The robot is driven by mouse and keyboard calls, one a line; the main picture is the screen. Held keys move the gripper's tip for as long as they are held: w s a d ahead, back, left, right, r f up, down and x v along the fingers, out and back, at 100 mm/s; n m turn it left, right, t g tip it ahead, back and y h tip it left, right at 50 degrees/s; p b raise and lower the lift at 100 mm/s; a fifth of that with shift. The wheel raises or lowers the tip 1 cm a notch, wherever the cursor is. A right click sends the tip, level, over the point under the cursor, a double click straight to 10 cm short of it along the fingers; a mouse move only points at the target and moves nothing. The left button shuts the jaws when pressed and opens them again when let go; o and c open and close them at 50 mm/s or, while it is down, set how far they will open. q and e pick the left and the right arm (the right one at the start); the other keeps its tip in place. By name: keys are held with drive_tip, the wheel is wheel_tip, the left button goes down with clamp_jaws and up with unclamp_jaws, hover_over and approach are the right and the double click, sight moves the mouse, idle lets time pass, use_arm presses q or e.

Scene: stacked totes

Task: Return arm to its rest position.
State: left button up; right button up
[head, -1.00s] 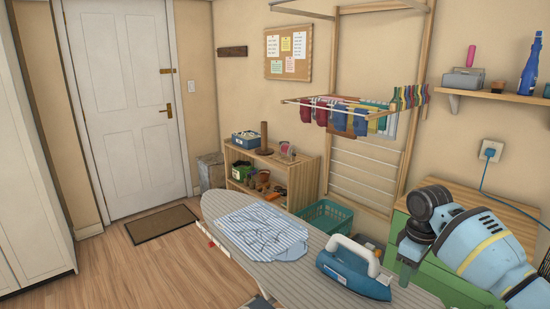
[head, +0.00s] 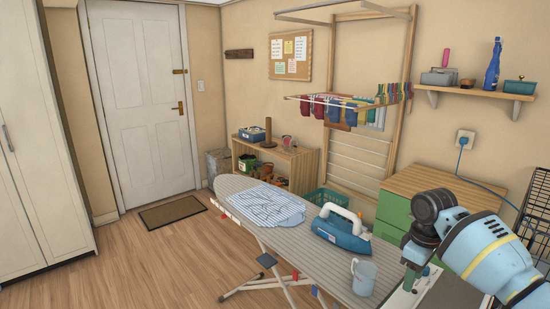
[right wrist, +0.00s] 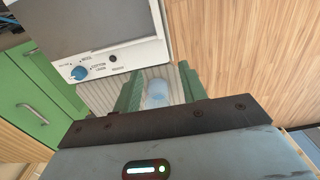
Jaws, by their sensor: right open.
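My right arm comes in from the right in the head view, its black wrist joint bent downward beside the ironing board (head: 325,262). In the right wrist view my right gripper (right wrist: 160,90) shows two green fingers, spread apart, with no object gripped. A pale blue mug (head: 363,277) stands on the near end of the board in the head view. A pale blue shape, likely this mug, shows beyond the fingers in the wrist view, against the striped board. My left gripper is not in view.
A blue iron (head: 340,230) and a folded striped shirt (head: 265,205) lie on the board. A white unit with a blue knob (right wrist: 115,50) is close to the fingers in the wrist view. A green-fronted cabinet (head: 395,210) stands behind my arm.

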drive_tip(key=s+a+f+t+y, duration=0.1)
drive_tip(key=s+a+f, duration=0.4)
drive_tip(key=f, duration=0.4)
drive_tip(key=s+a+f+m+t+y, duration=0.1)
drive_tip(key=s+a+f+t, duration=0.1)
drive_tip(key=s+a+f, duration=0.55)
drive_tip(key=s+a+f+t+y, duration=0.1)
drive_tip(key=s+a+f, duration=0.25)
drive_tip(key=f, duration=0.75)
drive_tip(key=s+f+m+t, duration=0.2)
drive_tip(key=s+f+m, duration=0.15)
drive_tip(key=s, duration=0.95)
drive_tip(key=s+d+r+m+t+h, duration=0.1)
drive_tip(key=s+d+r+t, duration=0.1)
drive_tip(key=s, duration=1)
drive_tip(key=shift+s+d+r+t, duration=0.3)
drive_tip(key=shift+d+t, duration=0.1)
drive_tip(key=shift+d, duration=0.15)
